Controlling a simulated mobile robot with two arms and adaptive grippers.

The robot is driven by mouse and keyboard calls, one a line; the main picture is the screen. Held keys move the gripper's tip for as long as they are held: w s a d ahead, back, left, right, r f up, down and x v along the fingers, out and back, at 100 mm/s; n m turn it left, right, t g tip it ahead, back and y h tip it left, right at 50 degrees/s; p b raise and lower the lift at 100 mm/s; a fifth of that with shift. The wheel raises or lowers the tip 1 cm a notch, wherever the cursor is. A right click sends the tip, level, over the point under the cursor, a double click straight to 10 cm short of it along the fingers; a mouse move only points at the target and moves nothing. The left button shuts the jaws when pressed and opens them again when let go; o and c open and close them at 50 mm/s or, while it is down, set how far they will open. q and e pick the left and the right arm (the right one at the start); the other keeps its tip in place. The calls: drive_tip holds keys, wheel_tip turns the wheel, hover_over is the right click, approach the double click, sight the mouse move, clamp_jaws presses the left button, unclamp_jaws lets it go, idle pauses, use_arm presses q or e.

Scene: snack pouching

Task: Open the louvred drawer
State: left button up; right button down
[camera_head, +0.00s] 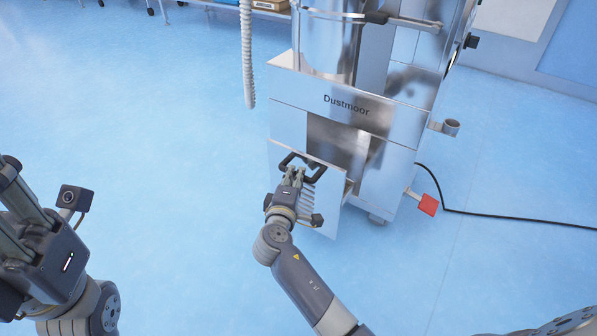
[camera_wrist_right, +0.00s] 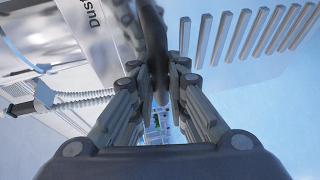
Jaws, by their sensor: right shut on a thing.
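The louvred drawer (camera_head: 332,205) is low on the front of the steel Dustmoor machine (camera_head: 345,105). Its front stands a little out from the body, with a gap along its right edge. It has a dark handle (camera_head: 316,168) near its top. My right gripper (camera_head: 295,172) is shut on this handle. In the right wrist view the dark handle (camera_wrist_right: 153,40) runs between the fingers of the right gripper (camera_wrist_right: 160,95), with the slotted drawer front (camera_wrist_right: 235,75) to the right. My left gripper (camera_head: 18,205) is at the left edge, away from the machine; its fingertips are not clear.
A red pedal (camera_head: 428,204) sticks out at the machine's lower right, with a black cable (camera_head: 500,213) on the floor behind it. A ribbed hose (camera_head: 247,55) hangs left of the machine. The blue floor (camera_head: 170,160) in front and to the left is clear.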

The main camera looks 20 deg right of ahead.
drive_tip(key=shift+s+a, duration=0.1)
drive_tip(key=shift+a, duration=0.05)
drive_tip(key=c, duration=1.6)
unclamp_jaws()
drive_tip(key=shift+o, duration=0.2)
drive_tip(key=v, duration=0.7)
drive_tip(key=shift+s, duration=0.25)
drive_tip(key=shift+a, duration=0.1)
